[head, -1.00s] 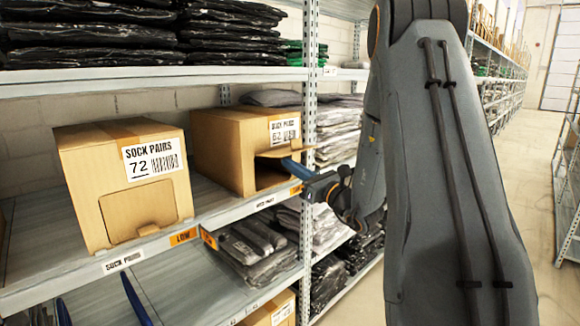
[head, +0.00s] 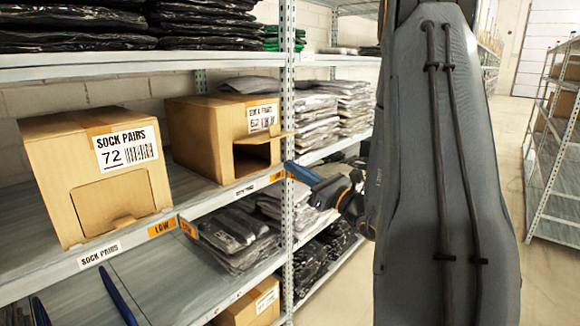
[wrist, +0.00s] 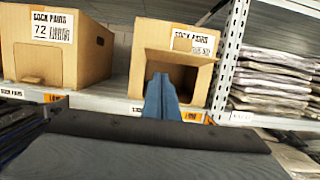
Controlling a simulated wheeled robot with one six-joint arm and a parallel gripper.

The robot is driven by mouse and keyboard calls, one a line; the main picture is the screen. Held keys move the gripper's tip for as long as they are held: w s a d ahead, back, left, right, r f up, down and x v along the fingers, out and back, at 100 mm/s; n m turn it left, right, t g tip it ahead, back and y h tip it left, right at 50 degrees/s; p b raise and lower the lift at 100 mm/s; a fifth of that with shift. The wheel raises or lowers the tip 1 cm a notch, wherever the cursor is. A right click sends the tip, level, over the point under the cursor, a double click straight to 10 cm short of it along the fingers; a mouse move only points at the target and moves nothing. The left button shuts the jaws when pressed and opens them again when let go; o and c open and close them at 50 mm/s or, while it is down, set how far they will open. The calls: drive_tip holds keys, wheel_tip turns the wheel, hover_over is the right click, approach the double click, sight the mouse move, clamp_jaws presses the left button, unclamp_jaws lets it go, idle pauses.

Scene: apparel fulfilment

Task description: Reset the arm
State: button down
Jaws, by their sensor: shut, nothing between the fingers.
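My gripper (head: 302,172) is shut and empty, with blue fingers, and it is outside the front of the shelf by the upright post. In the wrist view the blue fingers (wrist: 161,98) show in front of the open-fronted sock box (wrist: 174,75). In the head view this box (head: 208,140) stands on the middle shelf with its front flap open. My fingers are clear of its opening. My grey arm fills the right-centre of the head view and hides part of the aisle.
A second sock box marked 72 (head: 95,175) stands to the left on the same shelf (head: 190,208). A metal post (head: 287,130) rises close to my gripper. Bagged garments (head: 340,110) fill the neighbouring bay. The aisle floor (head: 550,270) at right is clear.

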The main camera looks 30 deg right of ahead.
idle(0.4)
drive_tip(key=s+a+f+n+g+y, duration=0.25)
drive_tip(key=s+a+n+g, duration=0.2)
drive_tip(key=a, duration=0.35)
drive_tip(key=s+a+f+n+g+y, duration=0.1)
drive_tip(key=s+a+f+n+g, duration=0.3)
drive_tip(key=a, duration=0.4)
drive_tip(key=s+a+f+n+g+y, duration=0.2)
drive_tip(key=s+a+n+g, duration=0.15)
drive_tip(key=a+g, duration=0.35)
drive_tip(key=s+a+f+n+g+h, duration=0.2)
drive_tip(key=s+f+n+g+h, duration=0.45)
drive_tip(key=s+n, duration=0.45)
drive_tip(key=d+f+n+t+h, duration=0.1)
drive_tip(key=d+n+t+h, duration=0.1)
drive_tip(key=d+n+h, duration=0.4)
drive_tip(key=n, duration=0.3)
drive_tip(key=shift+w+t, duration=0.15)
drive_tip(key=shift+t, duration=0.25)
